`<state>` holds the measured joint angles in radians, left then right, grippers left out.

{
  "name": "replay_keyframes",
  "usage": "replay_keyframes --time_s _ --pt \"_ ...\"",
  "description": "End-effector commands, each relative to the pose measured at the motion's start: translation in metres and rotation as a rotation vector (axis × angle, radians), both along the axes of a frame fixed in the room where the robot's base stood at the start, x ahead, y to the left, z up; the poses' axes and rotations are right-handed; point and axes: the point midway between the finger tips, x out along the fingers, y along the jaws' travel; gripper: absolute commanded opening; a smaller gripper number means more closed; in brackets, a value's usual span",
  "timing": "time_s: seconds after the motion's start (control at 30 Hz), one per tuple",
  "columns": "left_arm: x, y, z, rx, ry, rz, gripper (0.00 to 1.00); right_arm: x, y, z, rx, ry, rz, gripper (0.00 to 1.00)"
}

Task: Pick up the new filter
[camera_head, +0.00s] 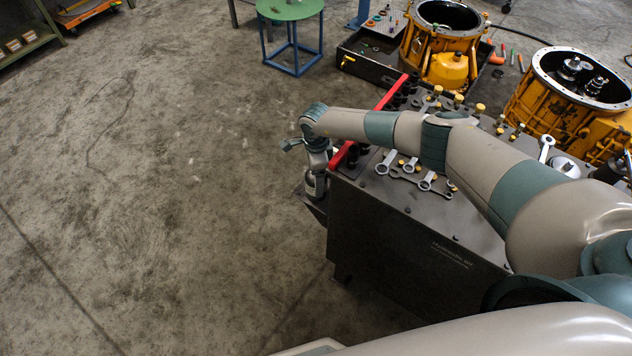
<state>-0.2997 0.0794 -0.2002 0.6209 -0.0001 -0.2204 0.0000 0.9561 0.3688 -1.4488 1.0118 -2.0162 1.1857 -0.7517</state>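My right arm reaches in from the right across the dark workbench (400,245). Its wrist bends down past the bench's left edge. The hand end (315,184) is small and dark there, close to a low dark ledge beside the bench. I cannot make out the fingers, whether they are open or shut, or whether they hold anything. I cannot identify the new filter for sure. A silvery round part (565,166) lies on the bench behind my arm, partly hidden. My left gripper is not in view.
Wrenches (407,185) and yellow-capped parts lie on the bench, with a red bar (343,155) along its left edge. Yellow housings (440,45) stand behind and to the right (560,105). A green round table (290,9) stands at the back. The left floor is clear.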

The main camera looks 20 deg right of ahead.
Motion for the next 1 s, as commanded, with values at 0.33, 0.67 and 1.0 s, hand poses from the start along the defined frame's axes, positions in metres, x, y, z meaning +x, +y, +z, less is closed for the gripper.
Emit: replay_keyframes --time_s 0.33,0.67,1.0 --pt "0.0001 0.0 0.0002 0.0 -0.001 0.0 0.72 0.0003 0.0001 -0.0015 0.0 0.0 0.001 0.75" --pt "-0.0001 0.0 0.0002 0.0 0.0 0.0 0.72 0.0003 0.0 -0.0014 0.0 -0.001 0.0 0.37" --pt "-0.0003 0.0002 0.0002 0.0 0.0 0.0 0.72 0.0011 0.0001 -0.0001 0.001 -0.002 0.0 0.17"
